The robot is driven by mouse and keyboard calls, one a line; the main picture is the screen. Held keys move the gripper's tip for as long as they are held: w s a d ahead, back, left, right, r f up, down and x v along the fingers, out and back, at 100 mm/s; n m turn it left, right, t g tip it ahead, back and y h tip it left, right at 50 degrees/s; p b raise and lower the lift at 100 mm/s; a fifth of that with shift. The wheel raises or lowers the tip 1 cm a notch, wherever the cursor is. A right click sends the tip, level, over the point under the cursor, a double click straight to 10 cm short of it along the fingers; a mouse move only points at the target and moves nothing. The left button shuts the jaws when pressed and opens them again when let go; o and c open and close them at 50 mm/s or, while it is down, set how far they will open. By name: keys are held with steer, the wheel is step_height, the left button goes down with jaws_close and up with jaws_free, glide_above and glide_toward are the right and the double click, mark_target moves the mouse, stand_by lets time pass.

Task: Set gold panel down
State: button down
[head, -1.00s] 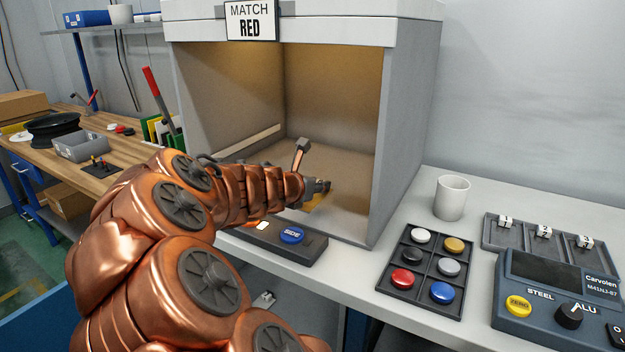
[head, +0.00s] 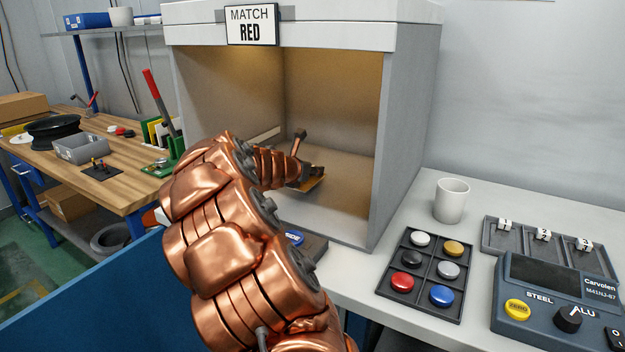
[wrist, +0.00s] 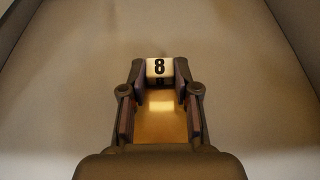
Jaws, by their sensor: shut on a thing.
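The gold panel (wrist: 161,124) shows between the fingers of my gripper (wrist: 161,82) in the wrist view, with a white tag marked 8 (wrist: 159,67) at its far end. My gripper is shut on the panel. In the head view the gold panel (head: 313,184) is a small strip at my gripper (head: 318,172), inside the grey booth (head: 410,120). It is low over the booth floor (head: 345,190); I cannot tell whether it touches. My arm hides part of the booth's left side and floor.
A sign (head: 251,25) on the booth reads MATCH RED. A blue SIDE button (head: 293,237) sits at the booth front, partly behind my arm. To the right are a tray of coloured buttons (head: 428,272), a white mug (head: 451,200) and a meter (head: 555,300). The booth's right floor is clear.

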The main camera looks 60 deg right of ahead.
mark_target(312, 179)
steer(key=shift+w+d+f, duration=0.1)
steer(key=shift+w+d, duration=0.05)
steer(key=shift+d, duration=0.2)
steer(key=shift+a+f+b, duration=0.1)
steer(key=shift+f+b, duration=0.25)
steer(key=shift+f, duration=1.3)
steer(key=shift+f, duration=0.15)
steer(key=c, duration=0.8)
jaws_free()
steer(key=shift+c, duration=0.2)
steer(key=shift+r, duration=0.2)
steer(key=v, duration=1)
steer(key=shift+a+r, duration=0.1)
steer(key=shift+a, duration=0.15)
steer(key=shift+a+r+p, duration=0.2)
steer(key=shift+a+p, duration=0.1)
steer(key=shift+a, duration=0.4)
